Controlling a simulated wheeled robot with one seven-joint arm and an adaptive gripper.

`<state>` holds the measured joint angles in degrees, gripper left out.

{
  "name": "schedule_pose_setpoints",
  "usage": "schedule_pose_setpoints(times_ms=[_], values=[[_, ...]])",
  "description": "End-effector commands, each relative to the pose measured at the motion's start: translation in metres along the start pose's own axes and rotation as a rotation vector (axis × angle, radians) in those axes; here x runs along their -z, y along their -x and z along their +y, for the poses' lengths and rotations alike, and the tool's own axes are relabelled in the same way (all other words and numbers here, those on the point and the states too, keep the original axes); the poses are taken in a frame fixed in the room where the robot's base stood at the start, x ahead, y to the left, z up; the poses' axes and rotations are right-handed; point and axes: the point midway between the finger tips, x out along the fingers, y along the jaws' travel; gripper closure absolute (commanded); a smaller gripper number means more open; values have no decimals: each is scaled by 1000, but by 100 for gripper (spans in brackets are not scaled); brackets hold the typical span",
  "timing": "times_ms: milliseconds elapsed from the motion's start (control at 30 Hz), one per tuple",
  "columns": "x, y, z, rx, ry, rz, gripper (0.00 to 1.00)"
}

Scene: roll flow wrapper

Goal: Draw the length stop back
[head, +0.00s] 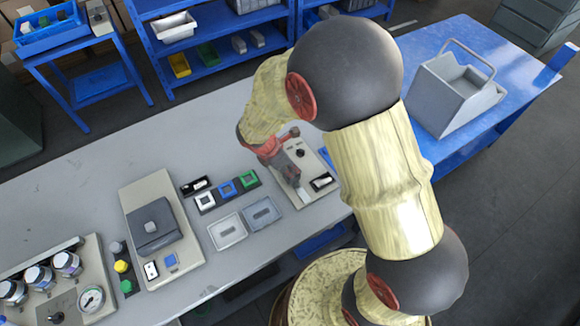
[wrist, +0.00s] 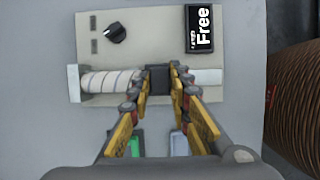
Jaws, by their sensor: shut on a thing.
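In the wrist view, a dark block (wrist: 159,78), which I take to be the length stop, sits on a pale horizontal bar (wrist: 209,76) across a beige panel (wrist: 150,25). My gripper (wrist: 160,80) has its two fingers closed in on this block, one on each side. A white ribbed roll (wrist: 110,82) lies left of the block, between it and a white end plate (wrist: 73,83). In the head view my gripper (head: 287,172) is down at the beige panel (head: 318,195), and the fingers and wrist hide the block there.
A black knob (wrist: 115,33) and a display reading "Free" (wrist: 202,28) are on the panel. In the head view, two shallow trays (head: 228,231) and a row of coloured switches (head: 226,188) stand left of the panel. A brown ribbed cylinder (wrist: 295,105) is at the wrist view's right.

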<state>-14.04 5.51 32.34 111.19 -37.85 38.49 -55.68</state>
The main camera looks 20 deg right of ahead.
Motion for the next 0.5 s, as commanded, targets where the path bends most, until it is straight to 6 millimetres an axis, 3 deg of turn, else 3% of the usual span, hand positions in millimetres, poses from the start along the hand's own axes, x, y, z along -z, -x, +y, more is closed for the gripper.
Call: schedule_pose_setpoints(times_ms=[333,500], values=[[0,0,-1,0,0,0,100],[0,1,-19,0,0,0,100]])
